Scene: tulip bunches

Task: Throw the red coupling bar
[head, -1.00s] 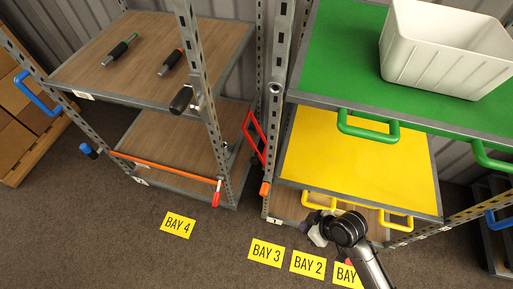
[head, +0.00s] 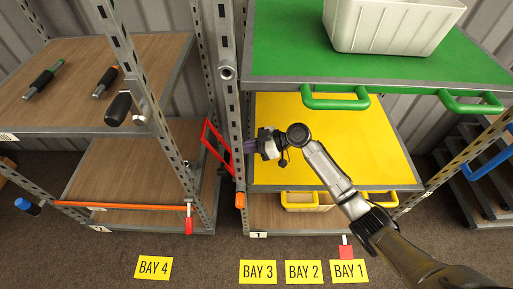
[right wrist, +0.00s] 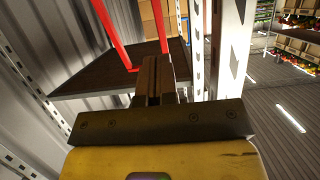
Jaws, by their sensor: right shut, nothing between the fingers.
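The red bar (head: 219,134) is a bent, U-like frame between the left rack and the coloured right rack. In the right wrist view, its two red legs (right wrist: 112,36) rise beyond the fingers, left and right of centre, and join low down near a brown shelf. My right gripper (head: 249,146) is just right of the red bar, in front of the yellow shelf and beside the grey post. Its fingers (right wrist: 156,80) are shut and empty, apart from the bar. My left gripper is not in view.
A perforated grey post (head: 232,100) stands between the right gripper and the red bar. The yellow shelf (head: 330,125) and green shelf (head: 290,45) with a white bin (head: 385,25) are at right. An orange bar (head: 130,206) crosses the left rack's lower front. Floor in front is open.

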